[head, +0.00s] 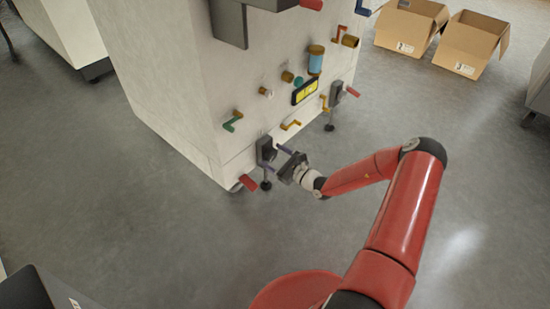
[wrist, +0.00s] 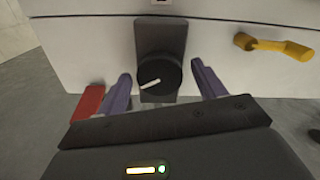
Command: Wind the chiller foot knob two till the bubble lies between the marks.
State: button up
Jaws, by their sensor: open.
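In the wrist view a round black knob (wrist: 158,75) with a white pointer line sits on a dark bracket (wrist: 160,35) on the white cabinet. The pointer lies close to horizontal. My gripper (wrist: 160,82) is open, with one purple finger on each side of the knob and gaps to both. In the head view my gripper (head: 282,160) is at the left foot bracket (head: 265,150), low on the cabinet front. A yellow level window (head: 305,92) is on the same front; its bubble and marks are too small to read.
A red lever (head: 248,182) sticks out left of the bracket, and a yellow handle (wrist: 275,45) is to its right. A second foot bracket (head: 334,95) with a red lever is further right. Cardboard boxes (head: 470,42) stand at the back right. The floor in front is clear.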

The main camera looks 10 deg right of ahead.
jog(key=shift+c, duration=0.2)
jog(key=c, duration=0.9)
jog(key=shift+r+m+p, duration=0.1)
jog(key=shift+m+p, duration=0.2)
jog(key=shift+p, duration=0.05)
jog(key=m+p, duration=0.2)
jog(key=shift+r+m, duration=0.1)
jog(key=shift+m, duration=0.2)
jog(key=m+p, duration=0.2)
jog(key=m, duration=0.3)
jog(key=shift+m+p, duration=0.3)
jog(key=shift+p, duration=0.05)
jog(key=m+p, duration=0.1)
jog(key=m, duration=0.3)
jog(key=shift+m, duration=0.3)
jog(key=shift+f+m+p, duration=0.2)
jog(key=shift+m+p, duration=0.1)
jog(key=shift+m, duration=1.9)
